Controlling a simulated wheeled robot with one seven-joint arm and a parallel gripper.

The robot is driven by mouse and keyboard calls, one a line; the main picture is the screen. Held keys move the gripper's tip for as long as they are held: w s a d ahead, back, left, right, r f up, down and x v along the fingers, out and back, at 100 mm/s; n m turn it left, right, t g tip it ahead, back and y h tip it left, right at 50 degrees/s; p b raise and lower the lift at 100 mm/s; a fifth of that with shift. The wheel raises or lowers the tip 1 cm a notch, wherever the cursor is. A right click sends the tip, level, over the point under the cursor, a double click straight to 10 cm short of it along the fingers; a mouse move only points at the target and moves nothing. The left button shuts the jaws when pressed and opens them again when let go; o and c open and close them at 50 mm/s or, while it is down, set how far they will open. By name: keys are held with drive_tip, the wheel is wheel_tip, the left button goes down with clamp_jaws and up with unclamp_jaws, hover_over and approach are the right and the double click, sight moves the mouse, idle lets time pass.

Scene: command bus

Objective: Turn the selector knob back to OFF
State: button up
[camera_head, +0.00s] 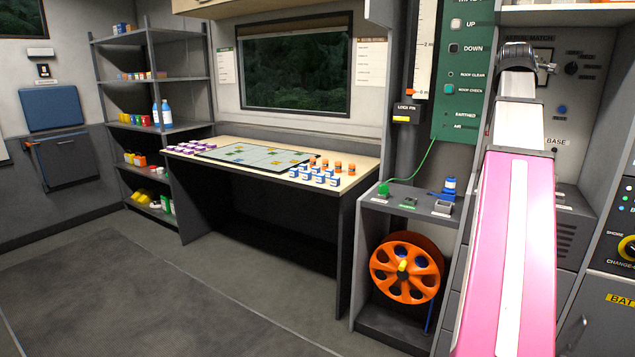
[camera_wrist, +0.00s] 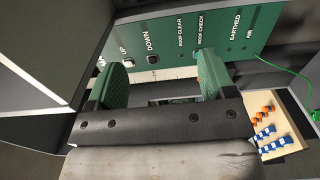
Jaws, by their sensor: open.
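Two rotary knobs show at the right of the head view. A small black knob (camera_head: 571,68) with labels around it is on the grey upright panel. A larger yellow-and-black knob (camera_head: 628,248) is at the right edge, partly cut off, by the words SHORE and CHANGE-OVER. I cannot tell which one is the selector, nor read its setting. My gripper (camera_wrist: 163,78) is open and empty in the wrist view, its green pads wide apart before the green mast panel. Neither knob shows in the wrist view.
The green panel (camera_head: 461,70) carries UP and DOWN buttons. A green cable runs down to a bench with an orange reel (camera_head: 407,267) below. The floor at left is clear.

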drive_tip(key=w+a+f+m+g+y, duration=0.2)
drive_tip(key=a+f, duration=0.5)
drive_tip(key=f, duration=0.8)
drive_tip(key=w+a+f+m+g+y, duration=0.1)
drive_tip(key=a+f+m+g+y, duration=0.35)
drive_tip(key=f, duration=1.05)
drive_tip(key=w+a+f+n, duration=0.1)
drive_tip(key=w+a+f, duration=0.1)
drive_tip(key=a+f, duration=0.9)
drive_tip(key=s+a+f+m+g+y, duration=0.1)
drive_tip(key=s+a+f, duration=0.4)
drive_tip(key=f, duration=0.7)
drive_tip(key=s+a+f+m+g+y, duration=0.1)
drive_tip(key=s+a+f+m+g, duration=0.2)
drive_tip(key=s+a+f, duration=0.3)
drive_tip(key=s+a+f+m+g+y, duration=0.1)
drive_tip(key=s+a+f+g, duration=0.3)
drive_tip(key=s+f, duration=0.6)
wheel_tip(320, 180, down, 8)
drive_tip(key=shift+s+a+r+m+g, duration=0.2)
drive_tip(key=shift+a+m+g, duration=0.15)
drive_tip(key=shift+a+m, duration=0.5)
drive_tip(key=shift+a, duration=0.15)
